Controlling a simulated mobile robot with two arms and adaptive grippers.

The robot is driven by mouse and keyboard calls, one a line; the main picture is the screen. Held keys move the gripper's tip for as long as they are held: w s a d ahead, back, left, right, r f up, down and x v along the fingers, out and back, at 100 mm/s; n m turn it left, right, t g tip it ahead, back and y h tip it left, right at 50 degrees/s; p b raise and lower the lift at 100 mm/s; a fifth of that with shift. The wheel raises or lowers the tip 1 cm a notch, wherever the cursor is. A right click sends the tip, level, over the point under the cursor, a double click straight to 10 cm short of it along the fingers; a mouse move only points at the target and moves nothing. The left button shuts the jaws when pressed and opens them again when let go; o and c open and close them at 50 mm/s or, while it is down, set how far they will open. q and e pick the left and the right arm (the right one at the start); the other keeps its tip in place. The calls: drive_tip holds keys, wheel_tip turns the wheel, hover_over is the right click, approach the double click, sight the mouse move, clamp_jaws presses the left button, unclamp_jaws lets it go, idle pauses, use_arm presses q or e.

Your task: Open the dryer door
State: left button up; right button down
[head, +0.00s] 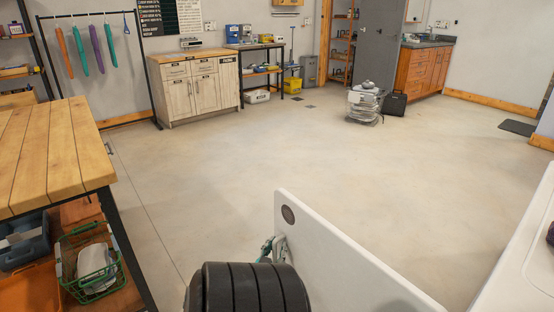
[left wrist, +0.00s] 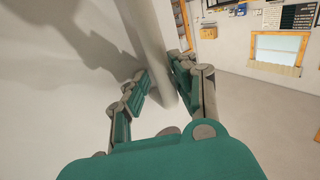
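The dryer door (head: 335,255) is a white panel with a round dark grey spot near its upper corner. In the head view it stands out upright into the room, swung away from the white machine body (head: 520,265) at the right edge. My left gripper (head: 272,248) is at the door's free edge, partly hidden behind my black ribbed arm. In the left wrist view the teal and grey fingers (left wrist: 160,85) are spread, one on each side of the door's edge (left wrist: 158,45). Whether either finger touches the door is unclear. My right gripper is not in view.
A wooden workbench (head: 50,155) with a green basket (head: 92,265) below stands at the left. A cabinet (head: 197,88) and a stack of bagged items (head: 365,103) stand farther back. The concrete floor between is clear.

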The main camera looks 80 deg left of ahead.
use_arm(q)
drive_tip(key=v, duration=0.7)
drive_tip(key=shift+d, duration=0.25)
drive_tip(key=shift+s, duration=0.1)
